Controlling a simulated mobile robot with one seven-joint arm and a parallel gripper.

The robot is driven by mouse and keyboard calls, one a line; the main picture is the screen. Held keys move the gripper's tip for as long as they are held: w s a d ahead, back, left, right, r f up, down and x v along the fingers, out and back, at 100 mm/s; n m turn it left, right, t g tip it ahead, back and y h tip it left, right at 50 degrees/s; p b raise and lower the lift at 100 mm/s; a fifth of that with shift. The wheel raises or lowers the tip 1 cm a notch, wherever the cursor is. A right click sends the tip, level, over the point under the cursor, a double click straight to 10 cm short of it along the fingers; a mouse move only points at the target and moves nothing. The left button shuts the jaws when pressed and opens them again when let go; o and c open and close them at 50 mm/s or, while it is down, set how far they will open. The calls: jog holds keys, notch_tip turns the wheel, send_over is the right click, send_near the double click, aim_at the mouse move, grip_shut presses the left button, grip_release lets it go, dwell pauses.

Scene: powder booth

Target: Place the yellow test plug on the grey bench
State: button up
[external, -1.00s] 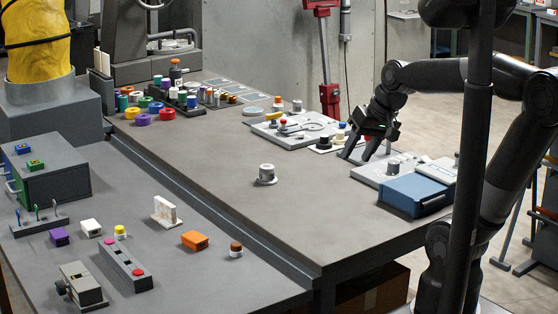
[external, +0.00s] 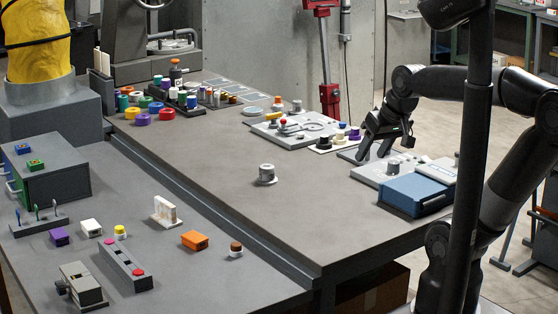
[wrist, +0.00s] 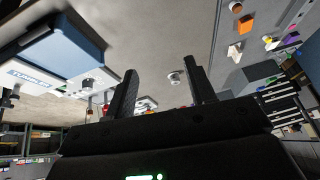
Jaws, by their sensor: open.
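I cannot tell for sure which yellow piece is the test plug. A small white piece with a yellow top (external: 120,231) stands on the near-left worktop, and a yellow spot (wrist: 267,40) shows in the wrist view. A yellow lever-like piece (external: 276,116) lies on the light-grey panel on the bench's far side. The grey bench (external: 220,190) has a wide bare top. My gripper (external: 374,153) is open and empty, fingers downward, above the bench's right side by another grey panel. In the wrist view its fingers (wrist: 160,75) are apart with nothing between them.
A blue box (external: 415,194) and a panel with a grey knob (external: 393,167) lie close to my gripper. A grey-and-white knob (external: 267,174) stands mid-bench. Coloured rings (external: 143,118) and racked plugs crowd the far left. The bench middle is mostly clear.

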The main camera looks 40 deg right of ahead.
jog(key=w+a+r+m+y, duration=0.2)
jog(key=w+a+m+y, duration=0.3)
jog(key=w+a, duration=1)
jog(key=m+y, duration=0.7)
jog(key=m, duration=1)
send_over(123, 227)
jog(key=shift+g, duration=0.3)
notch_tip(123, 227, down, 20)
jog(key=shift+w+f, duration=0.1)
jog(key=shift+f, duration=0.1)
notch_tip(123, 227, down, 3)
jog(key=shift+r, duration=0.1)
notch_tip(123, 227, down, 4)
jog(key=shift+w+a, duration=0.25)
jog(key=shift+a, duration=0.35)
jog(key=shift+x, duration=0.8)
jog(key=shift+d, duration=0.1)
